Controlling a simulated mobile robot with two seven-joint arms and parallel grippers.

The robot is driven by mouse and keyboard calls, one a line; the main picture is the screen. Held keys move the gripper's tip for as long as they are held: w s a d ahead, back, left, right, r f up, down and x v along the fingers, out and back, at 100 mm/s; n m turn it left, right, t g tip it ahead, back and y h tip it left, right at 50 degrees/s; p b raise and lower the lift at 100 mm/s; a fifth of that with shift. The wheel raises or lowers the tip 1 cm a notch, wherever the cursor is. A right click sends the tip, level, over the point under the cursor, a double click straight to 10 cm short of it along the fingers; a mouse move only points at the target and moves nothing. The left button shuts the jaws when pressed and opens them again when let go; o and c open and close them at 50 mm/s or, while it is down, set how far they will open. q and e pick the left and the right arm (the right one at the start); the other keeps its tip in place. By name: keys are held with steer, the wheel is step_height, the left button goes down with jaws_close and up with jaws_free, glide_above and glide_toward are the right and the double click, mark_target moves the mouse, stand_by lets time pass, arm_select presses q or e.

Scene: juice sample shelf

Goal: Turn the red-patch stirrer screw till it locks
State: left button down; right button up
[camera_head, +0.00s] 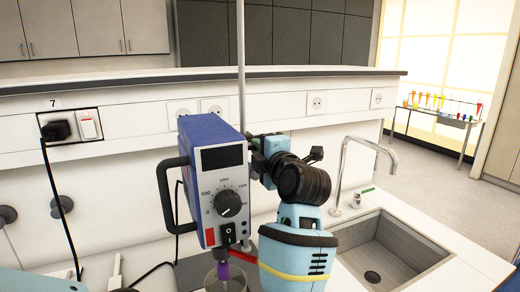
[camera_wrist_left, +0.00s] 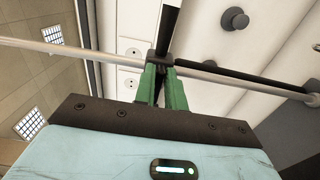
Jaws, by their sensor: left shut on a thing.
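The blue stirrer (camera_head: 215,180) stands upright at the middle of the head view, with a dial, a dark display and a red patch (camera_head: 210,236) low on its front. A thin upright metal rod (camera_head: 240,60) rises behind it. My left gripper (camera_head: 257,150) reaches in beside the stirrer's right side, its fingertips largely hidden. In the left wrist view, its green fingers (camera_wrist_left: 162,85) are shut on a dark part at the rod, which I take for the stirrer screw (camera_wrist_left: 160,58). The screw's turn angle cannot be told. My right gripper is not in view.
A sink (camera_head: 385,250) with a tap (camera_head: 345,165) lies to the right of the stirrer. A black cable (camera_head: 50,175) hangs from the wall socket at left. A glass vessel (camera_head: 226,280) sits below the stirrer. A rack with coloured glasses (camera_head: 440,115) stands far back right.

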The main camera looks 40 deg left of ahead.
arm_select(q)
steer(key=shift+a+f, duration=0.1)
steer(key=shift+f, duration=0.15)
steer(key=c, duration=1.8)
jaws_free()
steer(key=o, duration=0.4)
steer(key=shift+s+r, duration=0.15)
steer(key=shift+s, duration=0.05)
steer(key=shift+c, duration=0.2)
steer(key=shift+w, duration=0.1)
